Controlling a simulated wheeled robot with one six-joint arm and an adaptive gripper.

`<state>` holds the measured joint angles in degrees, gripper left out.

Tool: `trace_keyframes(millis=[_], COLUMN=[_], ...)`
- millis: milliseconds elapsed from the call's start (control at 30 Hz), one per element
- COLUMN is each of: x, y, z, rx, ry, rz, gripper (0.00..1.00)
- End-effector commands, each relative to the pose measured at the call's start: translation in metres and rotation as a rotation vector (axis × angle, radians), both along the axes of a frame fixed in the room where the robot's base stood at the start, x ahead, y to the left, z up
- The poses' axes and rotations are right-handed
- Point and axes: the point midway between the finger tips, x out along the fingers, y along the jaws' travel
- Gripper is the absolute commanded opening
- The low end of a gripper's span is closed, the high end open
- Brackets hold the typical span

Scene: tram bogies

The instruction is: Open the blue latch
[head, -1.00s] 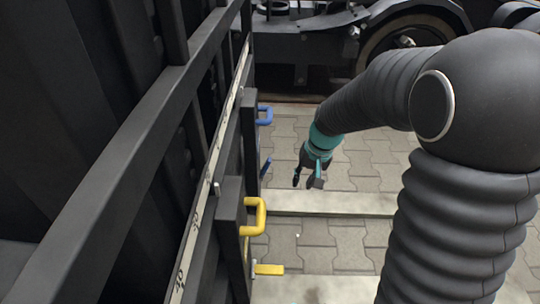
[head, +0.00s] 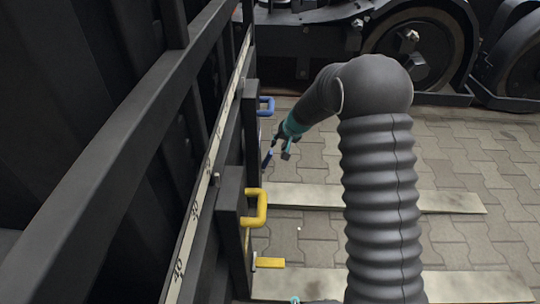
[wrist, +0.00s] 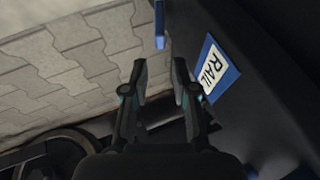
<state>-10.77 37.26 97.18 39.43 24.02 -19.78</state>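The blue latch shows in the head view as a short blue bar (head: 267,160) low on the dark frame's side, beneath a blue U-shaped handle (head: 266,106). In the wrist view, the end of a blue bar (wrist: 159,28) is at the top centre, ahead of the gap between my fingers. My gripper (wrist: 160,72) is open and empty, with its fingertips apart and short of the bar. In the head view, my gripper (head: 281,151) is just right of the blue latch. How the latch joins the frame is hidden.
A yellow handle (head: 256,207) and yellow latch (head: 269,262) are nearer on the same frame. Wheels (head: 414,55) stand at the back. Paved floor (head: 466,154) is open to the right.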

Motion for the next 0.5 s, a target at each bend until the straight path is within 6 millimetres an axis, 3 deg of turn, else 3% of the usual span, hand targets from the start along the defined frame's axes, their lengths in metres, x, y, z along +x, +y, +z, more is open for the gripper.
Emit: trace_keyframes(millis=[300, 500], x=[0.022, 0.034], y=[0.02, 0.031], z=[-0.055, -0.08], rx=[-0.001, 0.0], ry=[0.004, 0.002], rz=[0.001, 0.001], gripper=[0.27, 0.27])
